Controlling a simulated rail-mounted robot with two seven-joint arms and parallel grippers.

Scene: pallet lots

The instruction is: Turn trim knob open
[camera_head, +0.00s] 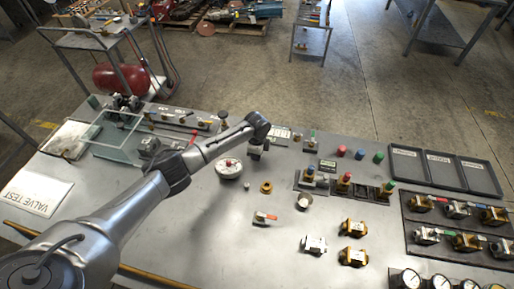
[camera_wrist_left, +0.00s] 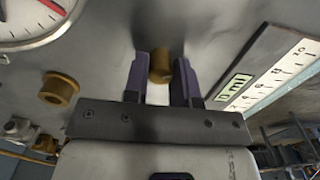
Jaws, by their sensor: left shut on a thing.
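A brass knob (camera_wrist_left: 160,66), which I take to be the trim knob, shows between the two fingers in the left wrist view. My left gripper (camera_wrist_left: 161,82) is shut on it, one purple finger on each side. In the head view my left gripper (camera_head: 256,152) points down at the grey bench, just right of the white round dial (camera_head: 228,168). The knob is hidden there by the gripper. The dial (camera_wrist_left: 35,18), with a red needle, also shows at upper left in the wrist view. How far the knob is turned cannot be told. My right gripper is not in view.
A brass ring (camera_head: 266,187) lies near the gripper on the bench. A scale plate (camera_wrist_left: 275,68) is right of the fingers in the wrist view. Coloured-button units (camera_head: 344,184), black trays (camera_head: 440,169) and racked valves (camera_head: 458,225) stand to the right.

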